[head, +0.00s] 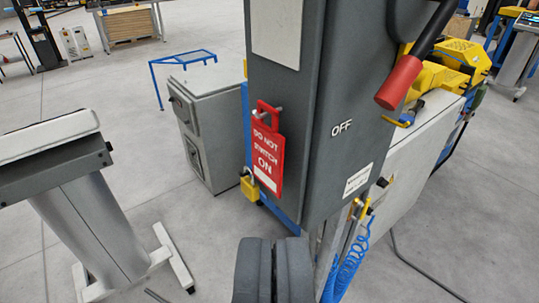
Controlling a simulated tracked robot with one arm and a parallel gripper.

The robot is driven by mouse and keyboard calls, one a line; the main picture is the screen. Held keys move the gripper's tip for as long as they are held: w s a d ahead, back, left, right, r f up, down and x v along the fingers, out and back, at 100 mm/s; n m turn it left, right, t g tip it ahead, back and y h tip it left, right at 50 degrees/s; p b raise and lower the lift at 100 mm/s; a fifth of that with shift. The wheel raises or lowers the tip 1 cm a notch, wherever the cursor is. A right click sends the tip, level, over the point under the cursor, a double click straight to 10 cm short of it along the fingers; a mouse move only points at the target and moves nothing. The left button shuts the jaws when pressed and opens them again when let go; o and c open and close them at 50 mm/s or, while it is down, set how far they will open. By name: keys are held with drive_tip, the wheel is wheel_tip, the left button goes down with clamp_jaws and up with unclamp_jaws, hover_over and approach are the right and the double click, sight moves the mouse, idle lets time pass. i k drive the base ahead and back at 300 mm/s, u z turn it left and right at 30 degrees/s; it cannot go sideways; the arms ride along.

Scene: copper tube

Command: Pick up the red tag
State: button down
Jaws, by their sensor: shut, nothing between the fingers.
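The red tag (266,158) hangs by its top hole from a metal peg on the side of a dark grey cabinet. It reads "DO NOT SWITCH ON". A yellow padlock (250,186) sits at the tag's lower left. My gripper (273,245) is at the bottom centre of the head view, below the tag in the picture. Its two dark fingers are shut together with nothing between them, apart from the tag.
The grey cabinet (325,150) has a red-handled lever (400,82) at its upper right, near the "OFF" lettering. A grey stand (95,225) is at the left. Blue coiled hose (350,262) hangs at the lower right. Open floor lies between stand and cabinet.

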sight(268, 146)
drive_tip(key=z, duration=1.55)
drive_tip(key=k, duration=1.25)
drive_tip(key=u, duration=1.15)
drive_tip(key=i, duration=1)
drive_tip(key=z, duration=0.15)
